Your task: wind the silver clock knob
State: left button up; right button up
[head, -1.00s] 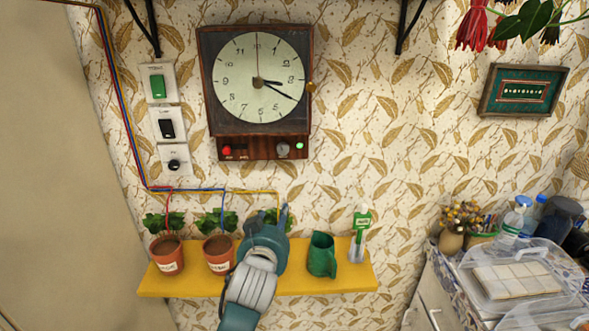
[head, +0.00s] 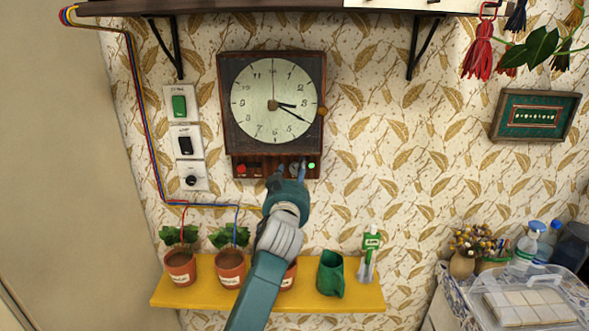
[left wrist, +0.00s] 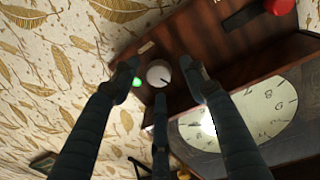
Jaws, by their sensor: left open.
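The wall clock (head: 240,108) has a dark wooden case with a pale dial and a lower panel. The silver knob (left wrist: 158,74) sits on that panel between a lit green light (left wrist: 136,82) and a red button (left wrist: 278,6). In the head view the knob is mostly hidden behind my fingers. My left gripper (head: 287,172) is at the panel, also seen in the left wrist view (left wrist: 158,78). Its fingers are open and spread around the knob, with a visible gap on each side. My right gripper is not in view.
A yellow shelf (head: 205,299) below holds potted plants, a green jug (head: 331,274) and a small trowel. Wall switches (head: 185,140) and cables are left of the clock. A dark upper shelf (head: 240,8) runs above.

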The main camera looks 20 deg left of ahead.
pick_arm(q)
jog(key=shift+w+a, duration=0.1)
jog(key=shift+w, duration=0.35)
grip_shut()
jog(key=shift+r+m+p, duration=0.2)
jog(key=shift+m+p, duration=0.3)
jog(key=shift+p, duration=0.05)
jog(key=shift+f+m, duration=0.1)
jog(key=shift+m, duration=0.4)
grip_release()
